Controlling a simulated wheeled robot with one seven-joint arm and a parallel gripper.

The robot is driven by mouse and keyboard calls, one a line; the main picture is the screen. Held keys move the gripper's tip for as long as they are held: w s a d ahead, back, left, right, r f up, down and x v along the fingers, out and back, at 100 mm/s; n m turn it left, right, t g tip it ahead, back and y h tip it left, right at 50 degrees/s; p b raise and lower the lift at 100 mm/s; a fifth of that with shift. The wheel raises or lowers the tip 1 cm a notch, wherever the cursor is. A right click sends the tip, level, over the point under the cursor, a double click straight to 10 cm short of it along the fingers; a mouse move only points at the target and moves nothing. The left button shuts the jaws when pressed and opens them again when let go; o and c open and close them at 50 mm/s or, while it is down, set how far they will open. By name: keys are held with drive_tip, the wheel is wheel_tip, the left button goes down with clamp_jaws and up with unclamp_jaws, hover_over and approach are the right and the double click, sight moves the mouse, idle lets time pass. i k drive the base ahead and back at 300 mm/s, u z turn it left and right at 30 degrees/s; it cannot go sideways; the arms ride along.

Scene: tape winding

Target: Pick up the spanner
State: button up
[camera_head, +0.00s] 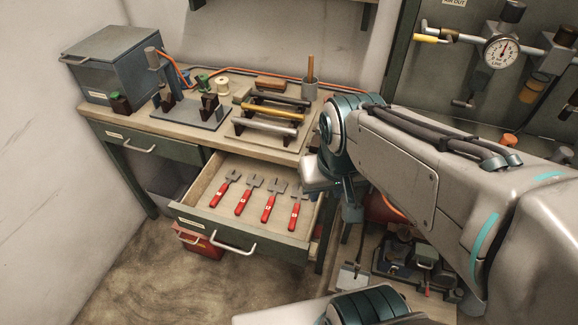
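Several spanner-like tools with red handles and grey forked heads lie side by side in an open drawer (200,214) under the workbench. From left to right, I see the first spanner (218,196), the second spanner (243,203), the third spanner (268,209) and the rightmost spanner (295,214). The rightmost one lies closest to my arm, near the drawer's right wall. My arm comes in from the right and bends down beside the drawer's right end. No gripper fingers show; the end of my arm is hidden or out of view.
The workbench top (120,118) carries a row of bars on a rack (239,125), a grey fixture (185,117), a spool (222,86) and a cup (310,91). A grey cabinet (112,62) stands at left. A red box (196,240) sits below the drawer. Floor in front is clear.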

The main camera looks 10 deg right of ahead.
sight(295, 193)
drive_tip(key=z, duration=1.1)
drive_tip(key=k, duration=0.65)
drive_tip(key=u, duration=1.2)
drive_tip(key=i, duration=0.5)
drive_tip(key=u, duration=0.05)
